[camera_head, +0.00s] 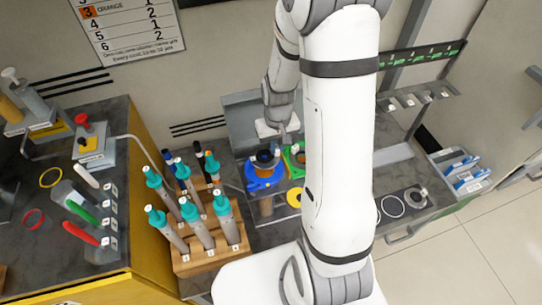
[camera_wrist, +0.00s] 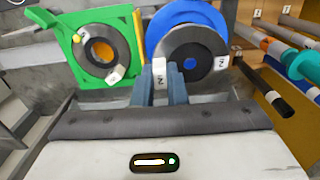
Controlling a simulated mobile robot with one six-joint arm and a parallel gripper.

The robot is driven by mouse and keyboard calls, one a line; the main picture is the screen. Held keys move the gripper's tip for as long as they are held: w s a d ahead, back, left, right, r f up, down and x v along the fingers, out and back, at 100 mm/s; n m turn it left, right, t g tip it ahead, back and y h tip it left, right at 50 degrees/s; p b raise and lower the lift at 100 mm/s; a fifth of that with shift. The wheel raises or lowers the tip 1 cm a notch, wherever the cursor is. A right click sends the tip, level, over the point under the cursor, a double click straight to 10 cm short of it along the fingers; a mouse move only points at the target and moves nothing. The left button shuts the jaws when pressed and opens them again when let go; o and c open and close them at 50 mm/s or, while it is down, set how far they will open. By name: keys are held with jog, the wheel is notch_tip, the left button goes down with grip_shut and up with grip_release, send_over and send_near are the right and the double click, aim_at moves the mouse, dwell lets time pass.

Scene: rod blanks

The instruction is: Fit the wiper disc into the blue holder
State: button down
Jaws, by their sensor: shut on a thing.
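My gripper (camera_wrist: 162,88) is shut on the white tab of a grey wiper disc (camera_wrist: 187,46) with a dark centre and white numbered tags. The blue holder (camera_wrist: 186,12) shows as a rim behind and above the disc. In the head view, the blue holder (camera_head: 265,182) stands at the middle of the bench, with the dark disc (camera_head: 264,157) over its upper part and my gripper (camera_head: 275,137) just above. The disc overlaps the holder; I cannot tell whether it is seated or only in front.
A green holder (camera_wrist: 66,24) with another grey disc (camera_wrist: 101,50) stands close to the left in the wrist view. A wooden rack (camera_head: 207,258) of teal-capped tools stands left of the blue holder in the head view.

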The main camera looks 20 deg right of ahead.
aim_at(275, 158)
jog(key=shift+a+f, duration=0.15)
jog(key=shift+f, duration=1.2)
jog(key=shift+a+f, duration=0.1)
jog(key=shift+f, duration=1.25)
jog(key=shift+f, duration=0.25)
jog(key=c, duration=1.7)
grip_release()
jog(key=shift+r, duration=0.1)
jog(key=shift+c, duration=0.2)
